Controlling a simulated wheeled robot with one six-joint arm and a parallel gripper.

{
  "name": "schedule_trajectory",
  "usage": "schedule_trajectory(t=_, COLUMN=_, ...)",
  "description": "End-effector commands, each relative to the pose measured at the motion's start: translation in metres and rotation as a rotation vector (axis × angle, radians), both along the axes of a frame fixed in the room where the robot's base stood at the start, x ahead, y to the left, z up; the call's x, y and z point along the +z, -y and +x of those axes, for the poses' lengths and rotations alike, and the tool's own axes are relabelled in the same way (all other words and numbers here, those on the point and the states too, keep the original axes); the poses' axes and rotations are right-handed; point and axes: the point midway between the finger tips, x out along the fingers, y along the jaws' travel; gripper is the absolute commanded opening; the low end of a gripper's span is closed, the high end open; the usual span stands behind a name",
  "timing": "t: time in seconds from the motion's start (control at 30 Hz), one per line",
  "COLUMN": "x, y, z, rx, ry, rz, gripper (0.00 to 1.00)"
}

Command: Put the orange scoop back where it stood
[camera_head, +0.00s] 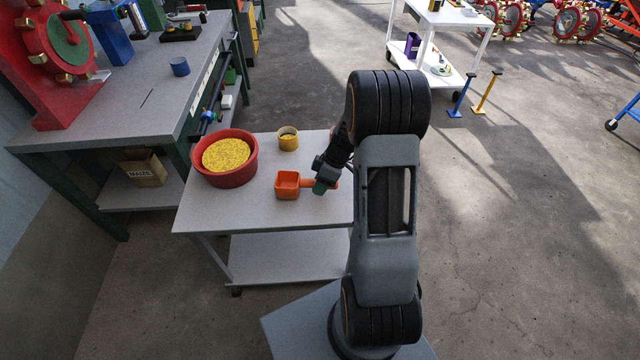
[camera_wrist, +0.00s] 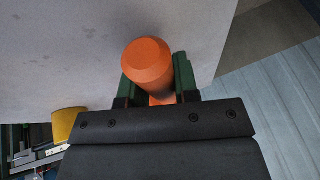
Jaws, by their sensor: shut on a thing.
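The orange scoop (camera_head: 287,186) is at the front middle of the white cart top, its square cup pointing left and its handle to the right. My gripper (camera_head: 322,186) is shut on the handle from the right side. In the wrist view, the rounded end of the orange scoop's handle (camera_wrist: 147,62) sits between the green fingers of my gripper (camera_wrist: 158,82), and the cup is hidden. I cannot tell whether the scoop touches the cart top or hangs just above it.
A red bowl (camera_head: 250,174) of yellow grains stands left of the scoop. A small yellow cup (camera_head: 288,144) stands behind it. The white cart top (camera_head: 235,212) is bare in front. A grey workbench (camera_head: 140,100) lies to the left, with a blue cup (camera_head: 180,67) on it.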

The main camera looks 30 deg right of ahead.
Motion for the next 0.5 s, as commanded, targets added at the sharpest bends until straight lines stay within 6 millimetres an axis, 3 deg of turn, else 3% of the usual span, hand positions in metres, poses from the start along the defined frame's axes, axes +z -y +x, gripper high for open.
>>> schedule_trajectory(t=0.5, x=-0.0071, y=0.0001, z=0.0001, rx=0.0, ry=0.0, rz=0.0, gripper=0.0)
